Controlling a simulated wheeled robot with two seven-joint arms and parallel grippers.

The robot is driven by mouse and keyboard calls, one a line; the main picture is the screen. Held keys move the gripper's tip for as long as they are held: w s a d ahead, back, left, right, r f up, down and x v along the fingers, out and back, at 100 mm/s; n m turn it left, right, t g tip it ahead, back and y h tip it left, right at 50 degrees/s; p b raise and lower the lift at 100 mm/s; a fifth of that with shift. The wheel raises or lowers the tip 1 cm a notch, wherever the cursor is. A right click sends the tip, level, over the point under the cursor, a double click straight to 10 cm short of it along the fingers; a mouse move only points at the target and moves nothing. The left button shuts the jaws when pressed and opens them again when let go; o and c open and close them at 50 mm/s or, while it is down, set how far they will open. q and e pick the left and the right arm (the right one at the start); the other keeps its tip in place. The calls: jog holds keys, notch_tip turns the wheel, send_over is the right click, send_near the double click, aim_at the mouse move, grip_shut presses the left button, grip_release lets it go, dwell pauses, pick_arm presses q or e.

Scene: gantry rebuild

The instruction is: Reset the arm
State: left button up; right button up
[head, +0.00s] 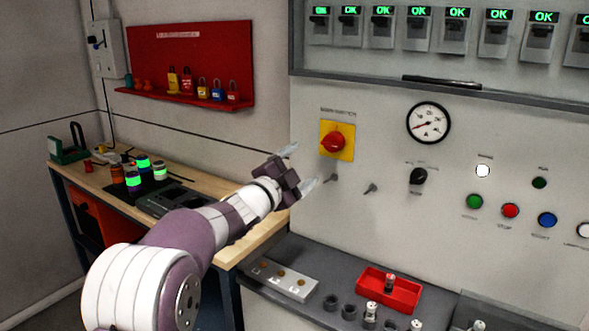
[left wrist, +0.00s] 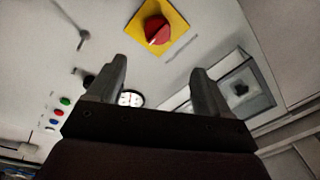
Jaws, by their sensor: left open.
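My left arm comes in from the lower left in the head view. Its gripper (head: 300,166) is open and empty, in front of the grey control panel (head: 400,85). It is just below and left of the red rotary main switch (head: 333,143) on its yellow plate. In the left wrist view the two fingers of the gripper (left wrist: 158,85) stand apart with nothing between them. The red switch (left wrist: 158,30) shows beyond the fingertips there, apart from them. My right gripper is in neither view.
A gauge (head: 428,123), a black knob (head: 418,176) and coloured buttons (head: 510,211) are on the panel. A red tray (head: 404,296) sits on the grey ledge below. A wooden bench (head: 205,181) with jars stands left, under a red padlock board (head: 205,55).

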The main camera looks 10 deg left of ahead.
pick_arm(q)
jog(key=s+a+f+n+g+y+p, duration=0.1)
jog(key=s+a+f+n+g+y, duration=0.1)
jog(key=s+f+n+g, duration=0.3)
jog(key=s+a+f+n+y, duration=0.1)
jog(key=a+f+n+y, duration=0.15)
jog(key=f, duration=0.55)
jog(key=s+a+f+n+g+y+p, duration=0.1)
jog(key=s+a+f+n+g+y, duration=0.15)
jog(key=f, duration=0.35)
jog(key=s+d+f+n+g+p, duration=0.2)
jog(key=s+g, duration=0.2)
jog(key=s, duration=0.9)
jog(key=s+d+f+n+g+p, duration=0.2)
jog(key=s+g, duration=0.3)
jog(key=s, duration=0.8)
jog(key=shift+s+d+f+n+p, duration=0.3)
jog(key=shift+s+d+f+n, duration=0.15)
jog(key=shift+n, duration=0.25)
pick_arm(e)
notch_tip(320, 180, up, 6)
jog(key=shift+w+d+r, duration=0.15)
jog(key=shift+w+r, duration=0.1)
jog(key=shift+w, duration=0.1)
